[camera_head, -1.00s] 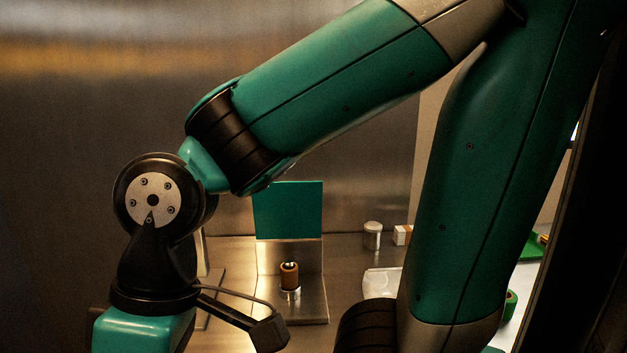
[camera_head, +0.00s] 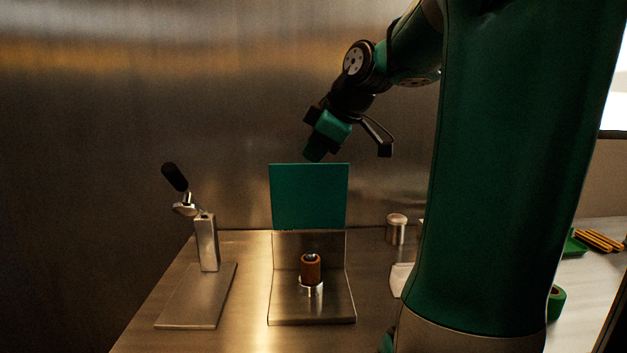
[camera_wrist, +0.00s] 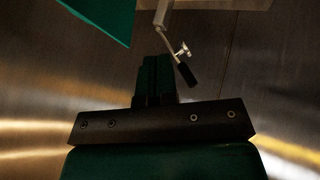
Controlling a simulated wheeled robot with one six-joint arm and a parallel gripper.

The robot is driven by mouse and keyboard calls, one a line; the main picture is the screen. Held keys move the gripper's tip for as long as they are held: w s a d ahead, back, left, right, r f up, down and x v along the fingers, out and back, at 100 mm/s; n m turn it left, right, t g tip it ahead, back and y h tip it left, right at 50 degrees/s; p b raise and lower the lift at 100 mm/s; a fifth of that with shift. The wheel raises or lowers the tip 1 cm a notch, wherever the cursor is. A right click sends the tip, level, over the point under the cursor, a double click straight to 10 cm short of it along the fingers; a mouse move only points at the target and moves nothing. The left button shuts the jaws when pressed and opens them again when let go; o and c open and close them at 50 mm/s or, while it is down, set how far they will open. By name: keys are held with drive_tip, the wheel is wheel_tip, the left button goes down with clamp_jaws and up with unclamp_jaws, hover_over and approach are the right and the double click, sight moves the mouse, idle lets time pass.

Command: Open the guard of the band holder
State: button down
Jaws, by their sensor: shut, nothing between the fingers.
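The band holder (camera_head: 290,318) is a steel bracket with a base and a low back plate on the counter. Its guard appears to be the flat green panel (camera_head: 309,197), standing upright above the back plate. A brown roll (camera_head: 310,268) sits on a short metal post on the base. My gripper (camera_head: 314,154) is shut and empty, just above the panel's top edge, pointing down; a small gap or overlap in depth cannot be told. In the wrist view the closed dark green fingers (camera_wrist: 154,72) show, with the green panel (camera_wrist: 105,16) at upper left.
A lever press (camera_head: 207,242) with a black handle stands left of the holder; it also shows in the wrist view (camera_wrist: 182,62). A lidded metal canister (camera_head: 396,229) is at right. A green roll (camera_head: 556,302) lies farther right. Steel wall behind; my arm covers the right middle.

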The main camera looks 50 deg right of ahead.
sight(314, 167)
drive_tip(key=s+d+h, duration=0.1)
drive_tip(key=s+d, duration=0.1)
drive_tip(key=d, duration=0.2)
drive_tip(key=w+d+f+p, duration=0.1)
drive_tip(key=w+f, duration=0.1)
drive_tip(key=w+d+f, duration=0.1)
drive_tip(key=w+f, duration=0.1)
drive_tip(key=w, duration=0.1)
drive_tip(key=w+d+f+p, duration=0.1)
drive_tip(key=w+d+f, duration=0.1)
drive_tip(key=w, duration=0.1)
drive_tip(key=shift+w+p, duration=0.2)
drive_tip(key=shift+p, duration=0.1)
drive_tip(key=shift+w+d+f, duration=0.1)
drive_tip(key=shift+w+d, duration=0.1)
drive_tip(key=shift+w, duration=0.05)
